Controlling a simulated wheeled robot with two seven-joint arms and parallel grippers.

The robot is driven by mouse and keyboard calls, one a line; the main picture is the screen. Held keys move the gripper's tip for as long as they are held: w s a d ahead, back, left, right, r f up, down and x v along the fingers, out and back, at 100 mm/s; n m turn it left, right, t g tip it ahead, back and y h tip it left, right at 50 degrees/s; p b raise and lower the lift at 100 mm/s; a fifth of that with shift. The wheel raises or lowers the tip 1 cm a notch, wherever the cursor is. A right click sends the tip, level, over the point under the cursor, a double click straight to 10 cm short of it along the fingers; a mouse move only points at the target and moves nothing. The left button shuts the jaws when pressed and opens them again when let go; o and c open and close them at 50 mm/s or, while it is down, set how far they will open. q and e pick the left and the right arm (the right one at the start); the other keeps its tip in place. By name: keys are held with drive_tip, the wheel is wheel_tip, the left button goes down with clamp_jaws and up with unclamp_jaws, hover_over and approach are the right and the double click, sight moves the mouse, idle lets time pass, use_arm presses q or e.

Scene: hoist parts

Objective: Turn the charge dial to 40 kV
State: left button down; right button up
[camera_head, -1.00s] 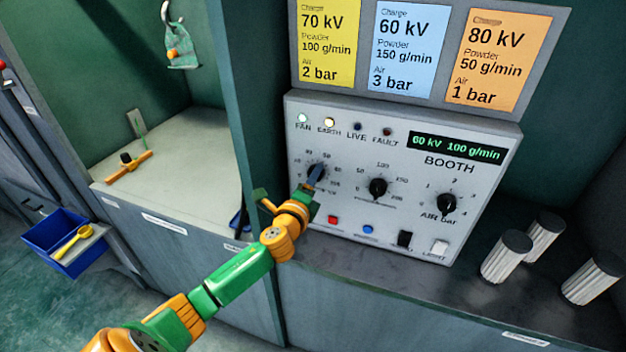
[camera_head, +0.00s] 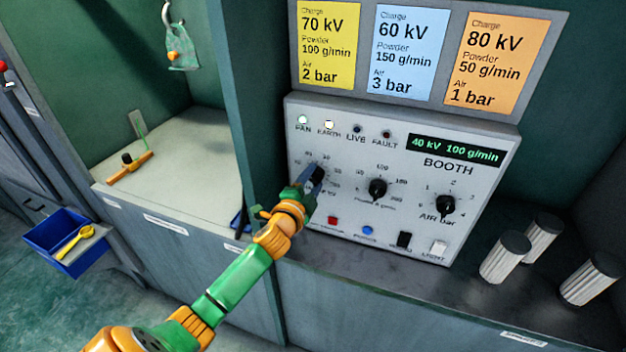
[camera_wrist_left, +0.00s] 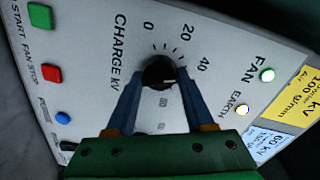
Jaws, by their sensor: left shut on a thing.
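The charge dial (camera_head: 318,168) is a black knob at the left of the booth panel. In the left wrist view the charge dial (camera_wrist_left: 159,72) sits between two blue fingers, beside the printed marks 0, 20 and 40. My left gripper (camera_head: 315,178) is shut on this dial, and it also shows in the left wrist view (camera_wrist_left: 160,86). The fingers hide part of the scale. My right gripper is in neither view.
The powder dial (camera_head: 377,189) and air dial (camera_head: 445,205) are to the right of the charge dial. A red button (camera_head: 333,220) and blue button (camera_head: 368,230) sit below. White ribbed cylinders (camera_head: 504,258) stand on the counter at the right. The FAN and EARTH lamps are lit.

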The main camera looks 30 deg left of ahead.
use_arm(q)
drive_tip(key=shift+r, duration=0.25)
drive_tip(key=c, duration=0.6)
unclamp_jaws()
drive_tip(key=o, duration=0.3)
drive_tip(key=shift+f, duration=0.15)
drive_tip(key=v, duration=0.7)
drive_tip(key=shift+b, duration=0.4)
